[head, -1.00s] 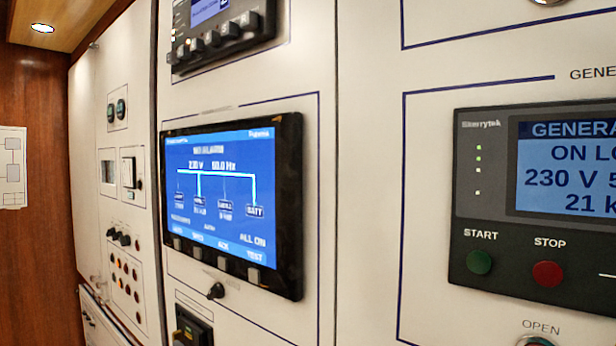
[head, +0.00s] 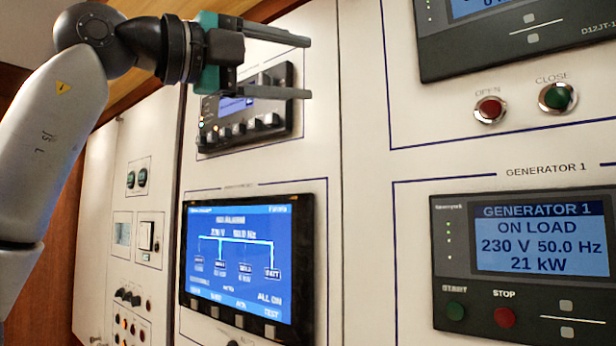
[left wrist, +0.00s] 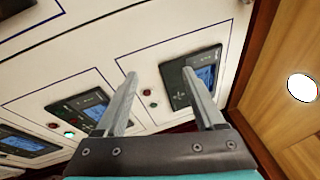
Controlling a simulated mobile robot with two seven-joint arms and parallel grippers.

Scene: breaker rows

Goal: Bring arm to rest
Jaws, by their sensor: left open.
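My left gripper (head: 308,68) is raised at the upper left of the head view, in front of the switchboard panels. Its two grey fingers point right, stand apart, and hold nothing. My left arm comes in from the left edge. In the left wrist view the open fingers (left wrist: 168,85) point toward the white panel, with a dark control unit (left wrist: 178,85) behind the right finger. From the pictures I cannot tell whether the fingers touch anything. My right gripper is in neither view.
The generator 1 controller (head: 525,262) is at right, with red (head: 490,110) and green (head: 557,97) buttons above. A ceiling lamp (left wrist: 302,88) shows in the wrist view.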

